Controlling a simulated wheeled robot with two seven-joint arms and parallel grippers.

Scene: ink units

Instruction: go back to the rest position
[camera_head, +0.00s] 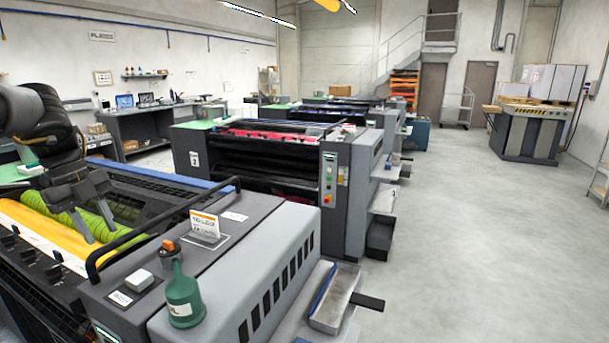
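My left gripper (104,236) comes in from the left over the near ink unit. Its two dark fingers point down and stand apart, with no object seen held between them. Behind and below the fingers lies a yellow-green roller (62,214), beside a band of yellow ink (38,232). I cannot tell whether the fingertips touch the roller. My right gripper is out of view.
A green bottle (185,296), a small white box (139,280) and a standing card (204,223) are on the near unit's grey top, beside a black rail (160,220). A second unit (330,190) stands behind. The floor (470,240) at right is clear.

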